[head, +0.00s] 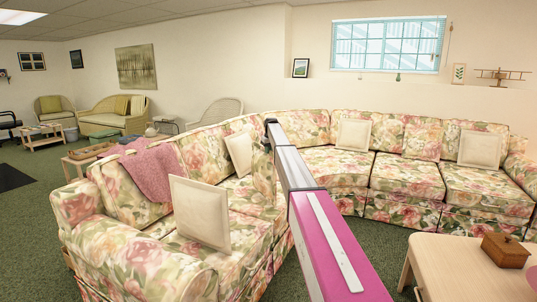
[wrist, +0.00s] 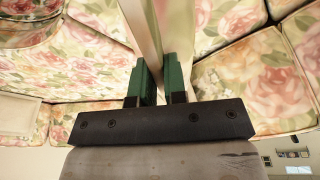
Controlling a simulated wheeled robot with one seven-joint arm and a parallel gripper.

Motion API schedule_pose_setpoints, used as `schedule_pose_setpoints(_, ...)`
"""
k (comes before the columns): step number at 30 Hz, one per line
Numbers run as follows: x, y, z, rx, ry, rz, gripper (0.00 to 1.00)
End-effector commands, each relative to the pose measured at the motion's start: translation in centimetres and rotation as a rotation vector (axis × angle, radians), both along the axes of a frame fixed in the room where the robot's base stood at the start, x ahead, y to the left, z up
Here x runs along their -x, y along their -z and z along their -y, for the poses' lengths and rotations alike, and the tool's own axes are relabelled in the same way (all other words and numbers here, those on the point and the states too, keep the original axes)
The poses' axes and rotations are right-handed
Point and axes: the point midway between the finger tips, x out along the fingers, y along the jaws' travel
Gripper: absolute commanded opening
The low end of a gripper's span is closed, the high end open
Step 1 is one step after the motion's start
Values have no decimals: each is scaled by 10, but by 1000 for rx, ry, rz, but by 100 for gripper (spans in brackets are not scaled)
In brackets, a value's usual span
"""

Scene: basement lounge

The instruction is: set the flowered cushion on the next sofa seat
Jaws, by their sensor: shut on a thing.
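The flowered cushion (head: 263,172) is upright and seen nearly edge-on in the head view, at the far end of my arm above the left sofa's seats. My gripper (wrist: 164,75) has its green fingers shut on a thin, pale upright edge (wrist: 146,30), which appears to be this cushion's edge. The arm hides part of the cushion and my fingers in the head view. I cannot tell whether the cushion touches the seat. The flowered sofa (head: 405,175) bends around the corner, its seats below and beyond the cushion.
Cream cushions stand on the left seats (head: 199,212), near the corner (head: 240,152), and on the right section (head: 353,134) (head: 480,149). A pink throw (head: 152,170) hangs over the left backrest. A wooden table (head: 450,262) with a brown box (head: 505,250) stands front right.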

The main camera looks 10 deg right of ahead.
Motion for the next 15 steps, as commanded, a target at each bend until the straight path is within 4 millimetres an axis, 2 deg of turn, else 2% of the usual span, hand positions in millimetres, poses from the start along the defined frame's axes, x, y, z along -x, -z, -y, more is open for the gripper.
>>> schedule_pose_setpoints(4, 0, 16, 0, 0, 0, 0, 0)
schedule_pose_setpoints(14, 0, 18, 0, 0, 0, 0, 0)
schedule_pose_setpoints(15, 0, 18, 0, 0, 0, -1, 22)
